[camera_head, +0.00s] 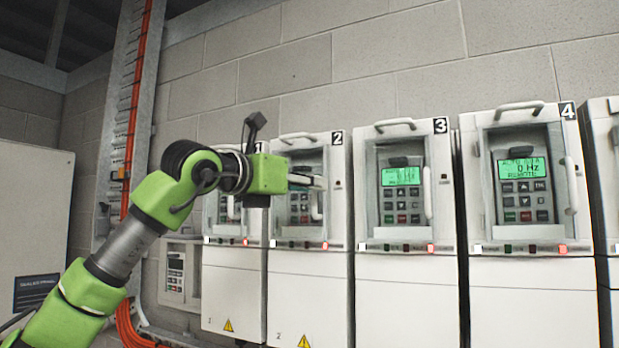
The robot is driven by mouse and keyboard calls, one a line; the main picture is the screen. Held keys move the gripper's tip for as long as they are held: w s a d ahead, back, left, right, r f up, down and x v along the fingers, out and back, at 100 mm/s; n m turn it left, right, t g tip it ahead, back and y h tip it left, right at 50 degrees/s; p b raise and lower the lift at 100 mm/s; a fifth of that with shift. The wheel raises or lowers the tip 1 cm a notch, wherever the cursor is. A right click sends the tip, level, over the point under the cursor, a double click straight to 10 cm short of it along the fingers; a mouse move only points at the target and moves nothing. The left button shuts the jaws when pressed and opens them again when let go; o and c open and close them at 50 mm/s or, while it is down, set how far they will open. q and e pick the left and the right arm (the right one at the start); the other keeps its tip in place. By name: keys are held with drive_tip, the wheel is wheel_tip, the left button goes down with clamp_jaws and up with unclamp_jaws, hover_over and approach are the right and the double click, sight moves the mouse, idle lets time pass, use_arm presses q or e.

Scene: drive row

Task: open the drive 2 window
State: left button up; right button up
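Drive 2 (310,262) is a white cabinet marked "2", with a window (301,160) in its upper part and a keypad behind it. Its upright window handle (316,206) shows at the window's right side, its upper part covered by my gripper. The window looks closed. My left gripper (315,183) reaches in from the left, its fingers across the window and at or near the upper end of this handle. They are too small to tell whether they are open or touching it. The gripper hides part of the display. My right gripper is out of view.
Drive 1 (232,285) stands left of drive 2, partly behind my arm. Drive 3 (405,290) and drive 4 (535,295) stand to the right, with lit green displays and similar handles. A small keypad box (176,275) and red cables (130,130) are at the left.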

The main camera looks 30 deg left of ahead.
use_arm(q)
drive_tip(key=shift+w, duration=0.35)
clamp_jaws()
drive_tip(key=shift+s, duration=0.1)
